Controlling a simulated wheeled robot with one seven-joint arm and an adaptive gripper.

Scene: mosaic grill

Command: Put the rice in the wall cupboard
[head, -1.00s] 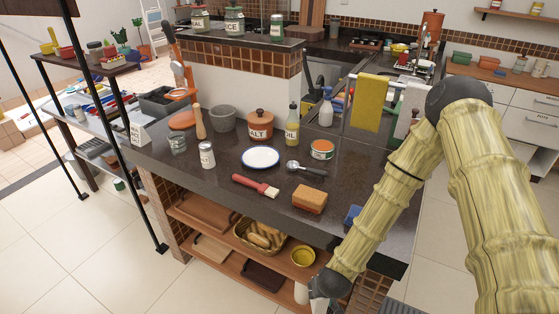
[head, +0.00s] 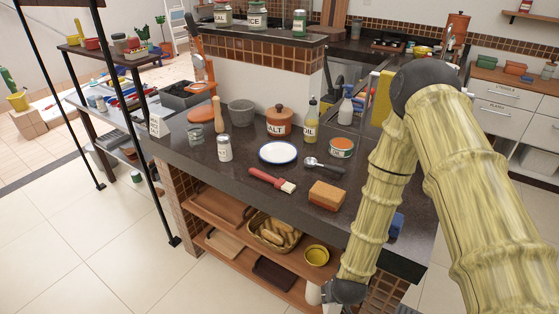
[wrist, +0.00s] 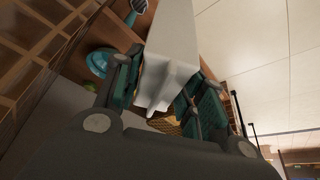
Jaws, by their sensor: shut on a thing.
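A glass jar whose label reads "ICE" in the visible part (head: 257,15) stands on the raised tiled ledge, at the top of the head view. It looks like the rice, and my gripper is well away from it. My gripper (wrist: 165,105) is shut on a pale, smooth, long thing (wrist: 172,50); I cannot tell what it is. In the head view, my gripper (head: 328,292) hangs low at the counter's front, with a bit of the pale thing (head: 313,293) showing beside it. I cannot make out the wall cupboard in either view.
Open shelves with a bread basket (head: 274,232) lie below. Black posts (head: 150,150) stand left; the tiled floor (head: 90,240) there is clear.

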